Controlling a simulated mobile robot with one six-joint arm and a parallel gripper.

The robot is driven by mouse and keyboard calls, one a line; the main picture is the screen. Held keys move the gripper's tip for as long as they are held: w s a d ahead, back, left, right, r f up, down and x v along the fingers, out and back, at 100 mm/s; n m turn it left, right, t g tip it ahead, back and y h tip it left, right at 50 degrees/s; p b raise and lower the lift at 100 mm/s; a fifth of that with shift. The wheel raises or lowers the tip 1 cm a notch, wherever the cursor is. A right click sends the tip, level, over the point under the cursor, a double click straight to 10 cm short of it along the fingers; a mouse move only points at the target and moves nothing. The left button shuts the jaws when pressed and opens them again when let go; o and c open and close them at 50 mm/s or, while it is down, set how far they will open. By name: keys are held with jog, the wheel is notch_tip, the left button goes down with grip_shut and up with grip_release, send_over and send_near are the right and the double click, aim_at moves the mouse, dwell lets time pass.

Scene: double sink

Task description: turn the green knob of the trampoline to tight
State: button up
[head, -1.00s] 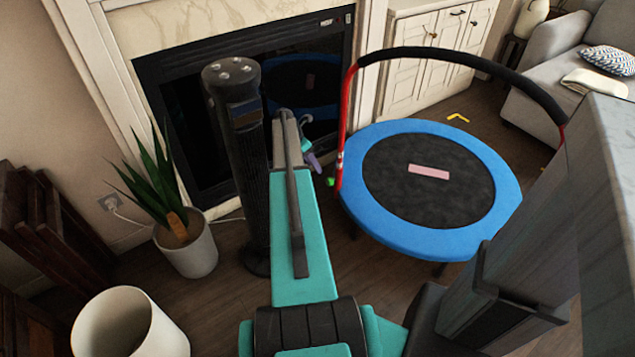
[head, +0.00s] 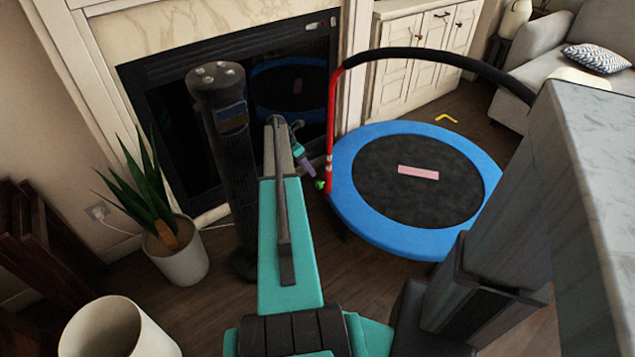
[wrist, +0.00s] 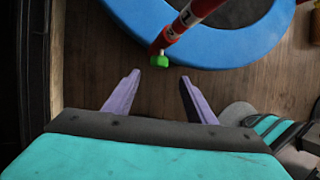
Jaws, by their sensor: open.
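The trampoline (head: 345,205) has a blue rim, a black mat and a red handle post with a black padded bar. The green knob (head: 320,184) sits low on the red post, at the trampoline's left side. In the wrist view the green knob (wrist: 160,61) is ahead of my gripper (wrist: 157,78), between the lines of its two purple fingers and apart from them. The red post (wrist: 190,18) there carries white marks too small to read. My gripper (head: 309,170) is open and empty, just left of the knob in the head view.
A black tower (head: 231,170) stands close to the left of my arm, before the dark fireplace (head: 160,110). A potted plant (head: 180,262) and a white bin (head: 120,330) are at the left. Bare wooden floor (head: 345,280) lies in front of the trampoline.

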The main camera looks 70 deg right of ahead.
aim_at(317, 182)
jog(key=b+x, duration=0.1)
jog(key=x, duration=0.9)
jog(key=shift+s+d+f, duration=0.1)
jog(key=shift+s+f, duration=0.05)
jog(key=shift+f, duration=0.15)
jog(key=c, duration=1)
jog(key=shift+c, duration=0.2)
